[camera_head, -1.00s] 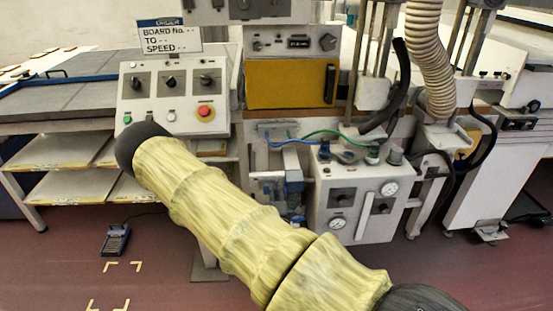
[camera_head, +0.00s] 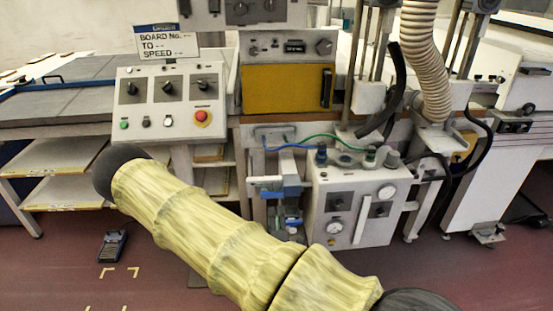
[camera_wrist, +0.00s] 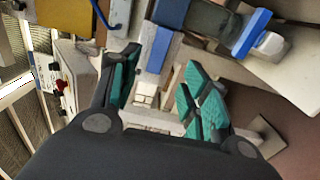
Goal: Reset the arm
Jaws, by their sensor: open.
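My gripper (camera_wrist: 160,95) shows in the wrist view with its two green-padded fingers spread apart. It is open, and nothing is between the pads. Blue and white machine parts (camera_wrist: 255,35) lie beyond the fingers in that view. In the head view my arm, in a yellowish sleeve, runs from the bottom right up to the left, in front of the machine. The gripper itself does not show in the head view.
The control panel (camera_head: 150,128) with a red button (camera_head: 202,117) stands behind my arm. Right of it are a yellow panel (camera_head: 285,90), a grey box with gauges (camera_head: 335,225) and a ribbed hose (camera_head: 425,60). A foot pedal (camera_head: 112,246) lies on the open red floor.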

